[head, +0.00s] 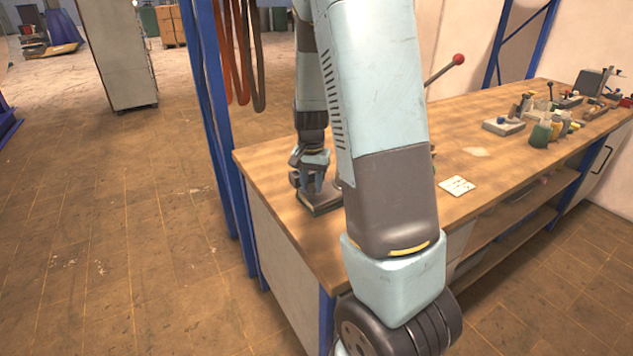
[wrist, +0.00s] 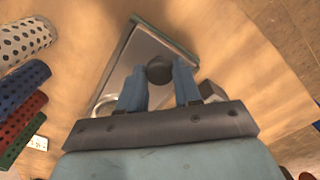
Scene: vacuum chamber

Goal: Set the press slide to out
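A small metal press plate (wrist: 122,68) with a dark green far edge lies on the wooden bench. A dark round knob (wrist: 160,69) stands on it; I take it to be the press slide's handle. My gripper (wrist: 160,82) points down, with a blue finger on each side of the knob and no clear gap visible. In the head view my gripper (head: 313,181) is low over the plate (head: 322,204) near the bench's left end. The knob is hidden there, and the slide's in or out position cannot be told.
A lever with a red knob (head: 459,59) rises behind my arm. A white card (head: 457,186) lies on the bench (head: 478,152); bottles (head: 541,132) and small fixtures stand farther right. Perforated cylinders (wrist: 24,40) show left in the wrist view. A blue post (head: 213,120) stands left of the bench.

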